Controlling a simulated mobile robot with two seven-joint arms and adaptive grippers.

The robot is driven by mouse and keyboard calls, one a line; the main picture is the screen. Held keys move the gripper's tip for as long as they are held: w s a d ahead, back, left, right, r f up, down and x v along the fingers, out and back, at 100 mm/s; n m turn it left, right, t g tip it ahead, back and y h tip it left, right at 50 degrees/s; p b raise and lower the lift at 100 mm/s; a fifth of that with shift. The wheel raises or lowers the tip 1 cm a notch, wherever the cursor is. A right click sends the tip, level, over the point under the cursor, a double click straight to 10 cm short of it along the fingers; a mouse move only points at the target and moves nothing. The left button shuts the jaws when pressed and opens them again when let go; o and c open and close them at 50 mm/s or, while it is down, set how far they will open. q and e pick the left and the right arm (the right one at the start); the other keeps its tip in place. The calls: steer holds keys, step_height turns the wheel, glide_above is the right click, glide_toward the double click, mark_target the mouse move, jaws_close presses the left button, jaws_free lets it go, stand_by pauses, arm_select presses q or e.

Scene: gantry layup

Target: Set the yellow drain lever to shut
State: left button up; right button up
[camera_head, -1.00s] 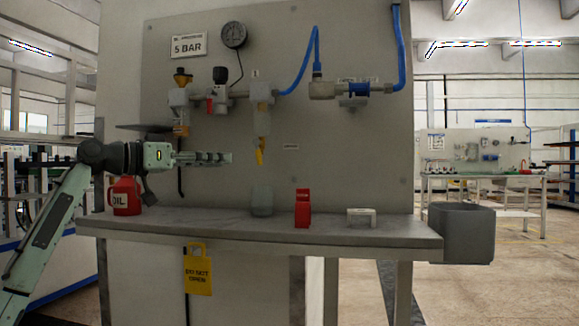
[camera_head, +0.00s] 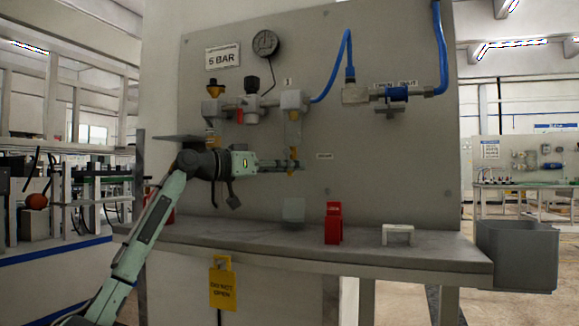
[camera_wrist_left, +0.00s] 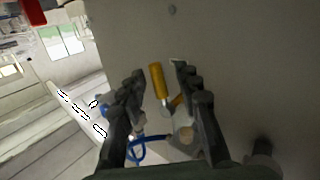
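The yellow drain lever (camera_head: 292,153) hangs below a grey and clear filter unit (camera_head: 294,101) on the panel. In the head view my left gripper (camera_head: 292,164) overlaps it and hides part of it. In the left wrist view the yellow lever (camera_wrist_left: 157,80) stands between the two dark fingers of my left gripper (camera_wrist_left: 160,82). Those fingers are apart, with visible gaps on both sides of the lever. I cannot tell from these views whether the lever is at shut. My right gripper is not in view.
A bench (camera_head: 380,255) runs below the panel, with a red block (camera_head: 333,224), a white bracket (camera_head: 397,235) and a pale translucent cup (camera_head: 293,210). A blue valve (camera_head: 392,95) and blue hose (camera_head: 335,75) are to the right. A yellow tag (camera_head: 222,288) hangs below the bench.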

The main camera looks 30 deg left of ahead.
arm_select(q)
jaws_close()
